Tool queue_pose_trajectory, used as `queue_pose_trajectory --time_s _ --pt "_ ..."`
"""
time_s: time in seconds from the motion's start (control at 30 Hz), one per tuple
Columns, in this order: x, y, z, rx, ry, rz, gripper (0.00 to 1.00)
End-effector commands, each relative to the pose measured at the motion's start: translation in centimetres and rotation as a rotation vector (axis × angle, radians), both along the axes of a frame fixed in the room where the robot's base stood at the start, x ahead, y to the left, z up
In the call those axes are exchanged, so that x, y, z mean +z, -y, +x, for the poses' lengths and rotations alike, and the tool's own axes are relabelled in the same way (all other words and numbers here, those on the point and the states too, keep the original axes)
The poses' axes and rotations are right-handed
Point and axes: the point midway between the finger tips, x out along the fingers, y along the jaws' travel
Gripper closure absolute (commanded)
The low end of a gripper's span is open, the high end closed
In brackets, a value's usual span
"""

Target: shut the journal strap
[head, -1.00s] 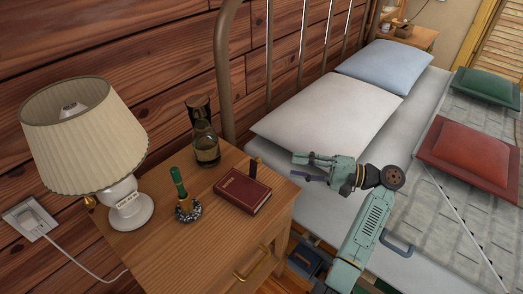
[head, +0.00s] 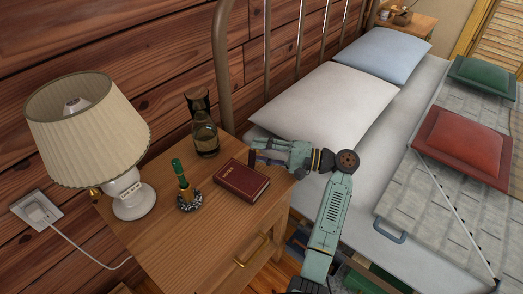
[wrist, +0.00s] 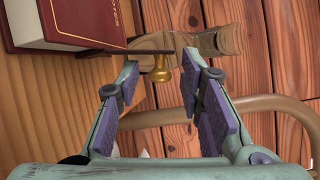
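The journal (head: 242,180) is a closed dark red book lying flat near the right side of the nightstand top. Its corner and pages (wrist: 75,22) show at the upper left of the wrist view. The strap (wrist: 120,51) shows there edge-on as a thin dark strip reaching out from the book, with a brass stud (wrist: 161,74) on it. My gripper (head: 263,154) is beside the journal's far right corner and hides the strap in the head view. In the wrist view my gripper (wrist: 162,62) is open, with the strap's stud end between its fingertips; I see no grip on it.
The nightstand (head: 190,240) also holds a lamp (head: 90,130), a glass bottle (head: 205,140) and a green-topped item in a speckled dish (head: 189,201). The metal bed frame (head: 223,80) and a white pillow (head: 325,105) lie close behind and right of my gripper.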

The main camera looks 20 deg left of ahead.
Motion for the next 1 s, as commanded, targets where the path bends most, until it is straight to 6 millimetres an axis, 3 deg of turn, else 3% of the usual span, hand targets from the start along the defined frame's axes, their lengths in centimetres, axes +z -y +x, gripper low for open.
queue_pose_trajectory --time_s 0.1,0.6,1.0 --pt "-0.02 0.01 0.0 0.0 0.0 0.0 0.67" --pt "-0.1 0.05 -0.01 0.0 -0.001 -0.001 1.0" --pt "-0.15 0.06 -0.11 -0.001 0.027 -0.011 1.0"
